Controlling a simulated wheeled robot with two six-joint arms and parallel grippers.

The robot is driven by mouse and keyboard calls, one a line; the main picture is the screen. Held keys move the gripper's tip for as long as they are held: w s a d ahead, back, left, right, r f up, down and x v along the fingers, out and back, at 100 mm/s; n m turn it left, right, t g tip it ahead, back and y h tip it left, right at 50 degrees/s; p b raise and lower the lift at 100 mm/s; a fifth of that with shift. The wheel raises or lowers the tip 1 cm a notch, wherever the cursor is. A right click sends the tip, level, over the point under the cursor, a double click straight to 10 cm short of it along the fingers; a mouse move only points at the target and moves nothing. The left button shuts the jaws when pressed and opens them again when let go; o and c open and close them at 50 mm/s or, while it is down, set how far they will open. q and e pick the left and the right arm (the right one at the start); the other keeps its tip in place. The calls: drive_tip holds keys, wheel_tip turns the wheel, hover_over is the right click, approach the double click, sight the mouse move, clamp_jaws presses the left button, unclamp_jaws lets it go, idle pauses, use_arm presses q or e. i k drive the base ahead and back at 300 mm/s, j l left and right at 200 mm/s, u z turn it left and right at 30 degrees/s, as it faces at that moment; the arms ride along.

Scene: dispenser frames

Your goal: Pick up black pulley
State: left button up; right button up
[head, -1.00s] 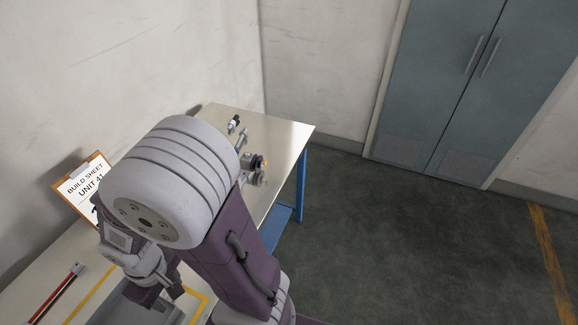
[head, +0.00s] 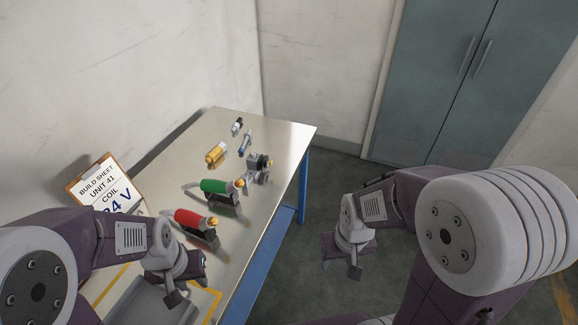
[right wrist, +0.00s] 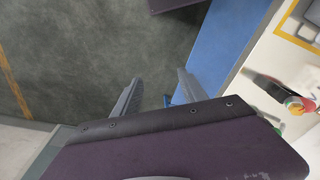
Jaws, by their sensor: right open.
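A dark round part (head: 263,162), which looks like the black pulley, is on a small grey device (head: 256,178) near the table's right edge in the head view. It is too small to tell whether it is loose or fixed there. My right gripper (right wrist: 158,82) is open and empty in the right wrist view, its two fingers apart above the floor. In the head view my right gripper (head: 350,262) hangs right of the table, away from the device. My left gripper (head: 188,285) is low over the grey tray; its finger gap is unclear.
A green-bodied tool (head: 220,187) and a red-bodied tool (head: 193,222) stand on the table. A yellow cylinder (head: 216,153), a blue-grey rod (head: 245,142) and a small dark-and-white part (head: 237,126) lie behind. A grey tray (head: 148,302) is at front. Build sheet (head: 100,185) leans left.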

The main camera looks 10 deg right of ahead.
sight(258, 164)
drive_tip(key=i+l+u, duration=0.2)
drive_tip(key=l+u, duration=0.15)
drive_tip(key=i+l+u, duration=0.1)
drive_tip(key=l+u, duration=0.2)
drive_tip(key=i+l+u, duration=0.1)
drive_tip(key=l+u, duration=0.25)
drive_tip(key=l, duration=0.2)
drive_tip(key=l+u, duration=0.35)
drive_tip(key=l, duration=0.1)
